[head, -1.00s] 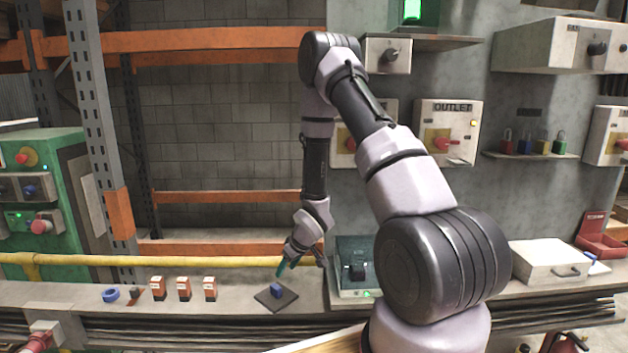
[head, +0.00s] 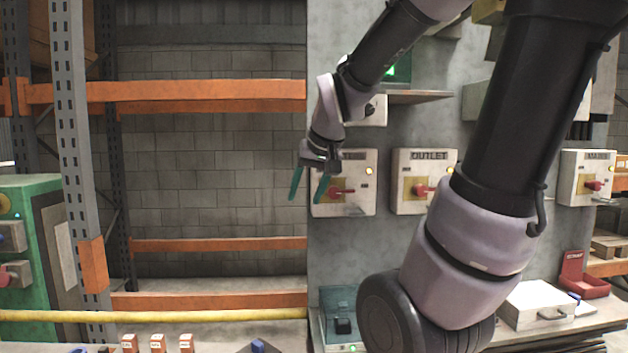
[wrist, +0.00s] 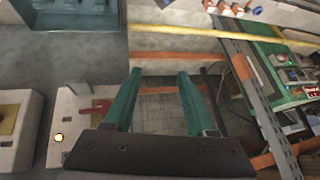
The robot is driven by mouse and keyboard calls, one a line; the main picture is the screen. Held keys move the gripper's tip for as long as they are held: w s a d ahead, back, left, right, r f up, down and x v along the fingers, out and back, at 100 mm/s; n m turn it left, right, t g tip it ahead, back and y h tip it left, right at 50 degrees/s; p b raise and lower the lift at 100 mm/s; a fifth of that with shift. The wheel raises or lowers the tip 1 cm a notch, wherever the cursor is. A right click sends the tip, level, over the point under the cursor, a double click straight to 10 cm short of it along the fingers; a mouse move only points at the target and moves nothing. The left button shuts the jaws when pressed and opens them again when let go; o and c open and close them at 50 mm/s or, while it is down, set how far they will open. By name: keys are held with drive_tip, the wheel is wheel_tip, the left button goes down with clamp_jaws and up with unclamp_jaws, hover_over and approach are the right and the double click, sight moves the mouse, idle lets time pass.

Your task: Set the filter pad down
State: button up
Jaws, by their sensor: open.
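A small blue block (head: 258,346), which looks like the filter pad, sits on a dark square mat (head: 244,349) on the bench, cut by the bottom edge of the head view. My gripper (head: 308,190) is high above the bench, in front of the left wall switch box, well apart from the block. Its two teal fingers are spread and empty. They also show open in the wrist view (wrist: 159,73), with nothing between them. I cannot make out the block in the wrist view.
Wall switch boxes, one marked OUTLET (head: 424,181), stand behind and right of my gripper. Several orange-and-white items (head: 157,344) stand on the bench at left. A yellow pipe (head: 200,316) runs along its back. A clear-lidded box (head: 338,318) stands right of the mat.

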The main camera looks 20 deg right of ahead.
drive_tip(key=s+a+r+m+y, duration=0.1)
drive_tip(key=s+r, duration=0.3)
drive_tip(key=s, duration=0.5)
drive_tip(key=shift+a, duration=0.55)
